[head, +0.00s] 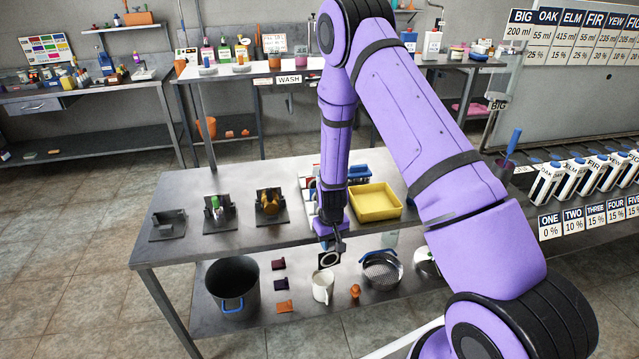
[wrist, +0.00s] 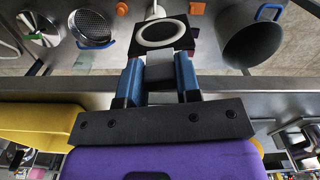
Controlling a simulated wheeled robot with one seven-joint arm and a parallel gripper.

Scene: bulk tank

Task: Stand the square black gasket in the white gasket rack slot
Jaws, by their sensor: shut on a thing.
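The square black gasket (head: 323,263) has a pale ring on its face. My gripper (head: 336,246) is shut on it and holds it just past the front edge of the steel table (head: 260,236), above the lower shelf. In the wrist view the gasket (wrist: 134,32) shows beyond the blue fingers of my gripper (wrist: 159,70), with the ring facing the camera. A white rack-like piece (head: 308,190) stands on the table, mostly behind my arm. I cannot tell whether it is the gasket rack, and no slot shows clearly.
A yellow tray (head: 374,214) lies right of my forearm. Three dark stands (head: 168,226) are on the table's left. The table's front left is clear.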

